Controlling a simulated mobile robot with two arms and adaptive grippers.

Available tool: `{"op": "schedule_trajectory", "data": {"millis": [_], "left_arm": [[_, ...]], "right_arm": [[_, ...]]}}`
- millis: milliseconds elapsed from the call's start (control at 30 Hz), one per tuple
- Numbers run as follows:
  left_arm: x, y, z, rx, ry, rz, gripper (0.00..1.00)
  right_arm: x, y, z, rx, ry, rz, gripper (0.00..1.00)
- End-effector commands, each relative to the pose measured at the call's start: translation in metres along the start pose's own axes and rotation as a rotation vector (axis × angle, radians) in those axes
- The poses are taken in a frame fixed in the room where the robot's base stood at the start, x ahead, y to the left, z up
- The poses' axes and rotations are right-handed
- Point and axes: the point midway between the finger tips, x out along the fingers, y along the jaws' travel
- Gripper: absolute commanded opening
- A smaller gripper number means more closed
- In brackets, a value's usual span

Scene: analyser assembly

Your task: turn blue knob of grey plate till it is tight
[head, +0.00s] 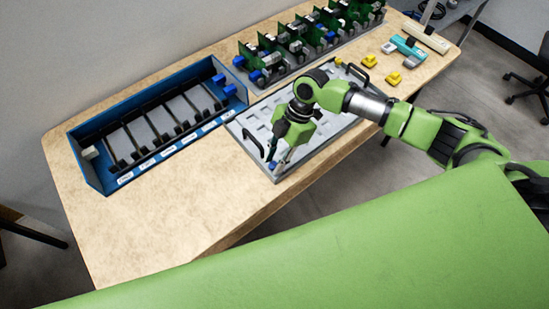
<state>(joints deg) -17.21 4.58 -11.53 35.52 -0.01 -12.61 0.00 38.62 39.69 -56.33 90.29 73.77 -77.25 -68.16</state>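The grey plate (328,130) lies on the table, with rows of cut-outs and a dark handle at its left edge. My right gripper (277,158) points down over the plate's near left corner. A small blue spot, likely the blue knob (272,166), shows at the gripper's fingertips. The fingers are too small to tell whether they are closed on it. My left gripper is not in view.
A blue tray (72,150) with dark slots and white labels stands left of the plate. Green circuit boards (300,45) stand in a rack behind. Yellow parts (393,77) and a teal tool (408,48) lie at the right. The table's front left is clear.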

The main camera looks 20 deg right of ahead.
Motion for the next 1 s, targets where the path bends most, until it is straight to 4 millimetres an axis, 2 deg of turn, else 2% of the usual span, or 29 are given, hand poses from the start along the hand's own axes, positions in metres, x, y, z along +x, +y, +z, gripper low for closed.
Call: {"op": "schedule_trajectory", "data": {"millis": [333,433,767,1000], "left_arm": [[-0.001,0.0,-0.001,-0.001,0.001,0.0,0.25],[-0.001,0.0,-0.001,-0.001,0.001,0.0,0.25],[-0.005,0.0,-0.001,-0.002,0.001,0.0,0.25],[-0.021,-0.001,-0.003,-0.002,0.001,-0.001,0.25]], "right_arm": [[0.004,0.0,0.0,-0.001,0.0,0.0,0.25],[0.004,0.0,0.0,-0.001,0.0,0.0,0.0],[0.003,-0.001,-0.001,0.02,0.001,0.007,0.0],[0.001,-0.002,-0.002,0.127,0.001,0.051,0.0]]}}
